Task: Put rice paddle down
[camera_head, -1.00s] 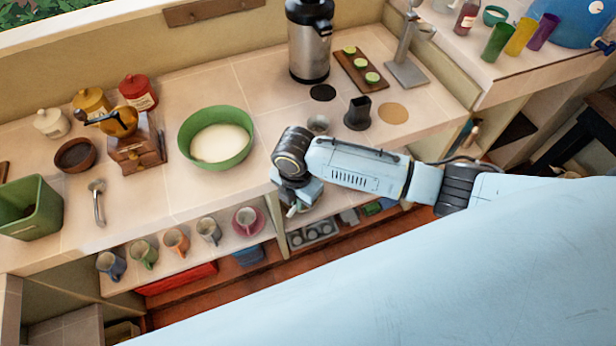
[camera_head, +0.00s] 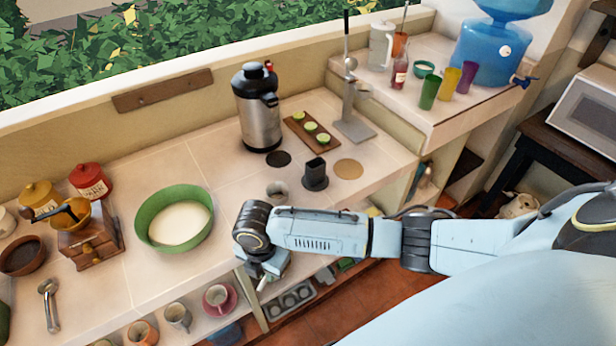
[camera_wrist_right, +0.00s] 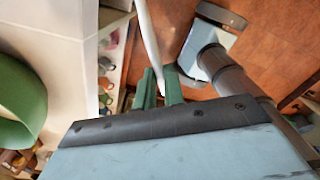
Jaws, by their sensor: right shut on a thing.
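The rice paddle (camera_wrist_right: 150,45) shows in the right wrist view as a long white shaft running up out of the frame from between the green fingers. My right gripper (camera_wrist_right: 160,88) is shut on it. In the head view my right gripper (camera_head: 268,274) is at the front edge of the counter (camera_head: 225,265), by a shelf post, right of and in front of the green bowl. Only a small whitish bit of the paddle shows below it there; the rest is hidden. My left gripper is not in view.
The green bowl (camera_head: 145,212) with white contents is on the counter. A black cup (camera_head: 315,175), steel pot (camera_head: 258,112) and lime board (camera_head: 300,127) stand behind my arm. Mugs (camera_head: 178,317) sit on the lower shelf. Bare counter lies between bowl and pot.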

